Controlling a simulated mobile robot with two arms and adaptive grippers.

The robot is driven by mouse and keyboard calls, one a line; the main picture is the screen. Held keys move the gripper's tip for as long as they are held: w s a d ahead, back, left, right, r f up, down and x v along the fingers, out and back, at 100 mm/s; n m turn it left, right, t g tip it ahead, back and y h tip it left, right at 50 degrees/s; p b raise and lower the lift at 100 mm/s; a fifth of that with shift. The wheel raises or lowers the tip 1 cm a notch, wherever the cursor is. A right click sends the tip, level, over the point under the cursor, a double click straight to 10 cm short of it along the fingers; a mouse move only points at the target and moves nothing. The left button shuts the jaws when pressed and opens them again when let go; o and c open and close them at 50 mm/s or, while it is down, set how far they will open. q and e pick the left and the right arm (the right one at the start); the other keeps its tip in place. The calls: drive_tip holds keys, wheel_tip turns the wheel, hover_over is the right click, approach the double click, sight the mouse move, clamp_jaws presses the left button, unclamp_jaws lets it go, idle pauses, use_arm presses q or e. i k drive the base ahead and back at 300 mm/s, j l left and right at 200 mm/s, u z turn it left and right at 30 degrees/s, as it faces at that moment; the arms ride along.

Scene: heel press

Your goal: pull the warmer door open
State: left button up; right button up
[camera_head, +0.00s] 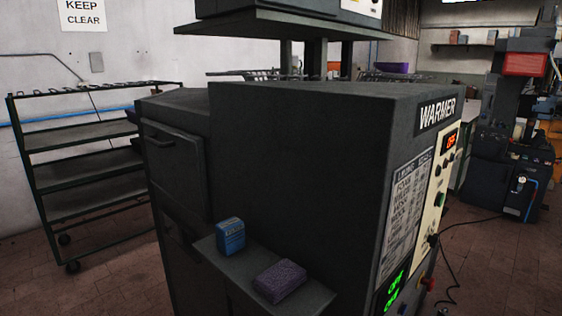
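The warmer (300,165) is a large dark grey cabinet filling the middle of the head view. Its "WARMER" label (437,114) and control panel (437,180) are on the right face, with a red display and a green lit readout low down. On the left part of the machine is a dark panel (177,175) with a bar handle (160,141) near its top; it looks closed. I cannot tell for certain that this is the warmer door. Neither of my grippers is in view.
A small shelf (233,268) juts from the warmer's side, holding a blue box (230,236) and a purple block (280,281). A wheeled rack (85,165) stands at the left. Another machine (510,150) stands at the back right. Brown tiled floor shows between rack and warmer.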

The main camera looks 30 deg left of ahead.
sight(176, 158)
drive_tip(key=u, duration=1.55)
drive_tip(key=i+j+z, duration=0.2)
drive_tip(key=i+j, duration=0.15)
drive_tip(key=j, duration=0.3)
drive_tip(key=i+j+z, duration=0.1)
drive_tip(key=j, duration=0.25)
drive_tip(key=i, duration=0.05)
